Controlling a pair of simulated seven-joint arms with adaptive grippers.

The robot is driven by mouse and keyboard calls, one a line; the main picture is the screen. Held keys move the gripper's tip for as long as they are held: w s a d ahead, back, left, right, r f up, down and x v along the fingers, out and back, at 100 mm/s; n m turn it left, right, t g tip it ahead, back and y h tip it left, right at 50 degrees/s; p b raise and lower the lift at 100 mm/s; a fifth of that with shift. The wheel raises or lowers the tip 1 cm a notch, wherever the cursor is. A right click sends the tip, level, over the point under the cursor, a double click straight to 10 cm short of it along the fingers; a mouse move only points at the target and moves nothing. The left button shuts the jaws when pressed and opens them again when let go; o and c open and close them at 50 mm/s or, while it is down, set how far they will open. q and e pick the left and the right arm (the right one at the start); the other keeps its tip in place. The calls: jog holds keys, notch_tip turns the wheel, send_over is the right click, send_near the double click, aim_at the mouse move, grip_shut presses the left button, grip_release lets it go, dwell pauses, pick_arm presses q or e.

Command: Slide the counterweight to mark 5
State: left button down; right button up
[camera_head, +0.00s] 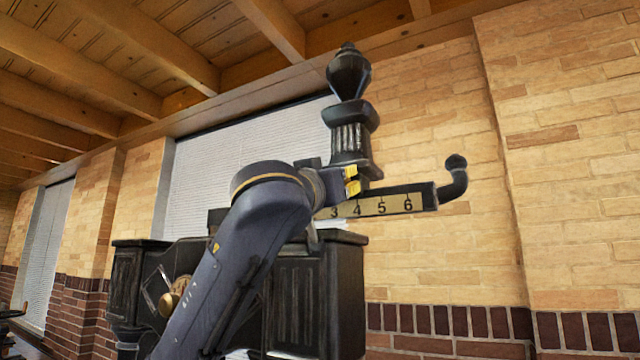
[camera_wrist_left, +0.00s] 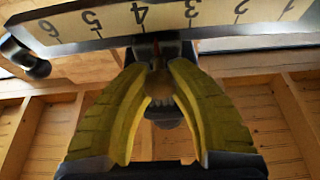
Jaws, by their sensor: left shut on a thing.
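The counterweight (camera_head: 349,125) is a dark, fluted, urn-shaped piece standing upright on the scale bar (camera_head: 428,195) in the head view. My left gripper (camera_head: 352,180) has yellow fingers at its lower part. In the left wrist view the scale plate (camera_wrist_left: 232,30) appears upside down, with marks 1 to 6. There the fingers of the left gripper (camera_wrist_left: 162,72) close around the dark lower part of the counterweight (camera_wrist_left: 172,48). A thin reddish pointer (camera_wrist_left: 155,52) sits close to mark 4, slightly towards 3. My left arm hides the bar's lower numbers in the head view. My right gripper is out of view.
The bar ends at the right in an upturned, ball-tipped hook (camera_head: 455,180). The dark press body (camera_head: 318,295) stands below, partly behind my left arm. The bar right of the counterweight, past mark 5, looks clear. A brick wall (camera_head: 430,260) stands behind.

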aim_at(372, 174)
pick_arm(q)
jog(key=s+d, duration=0.2)
jog(key=d, duration=0.1)
jog(key=s+d, duration=0.1)
jog(key=d, duration=0.1)
jog(key=shift+s+d, duration=0.1)
jog(key=shift+d, duration=0.15)
jog(key=c, duration=1)
grip_release()
jog(key=shift+a, duration=0.1)
jog(key=v, duration=1.2)
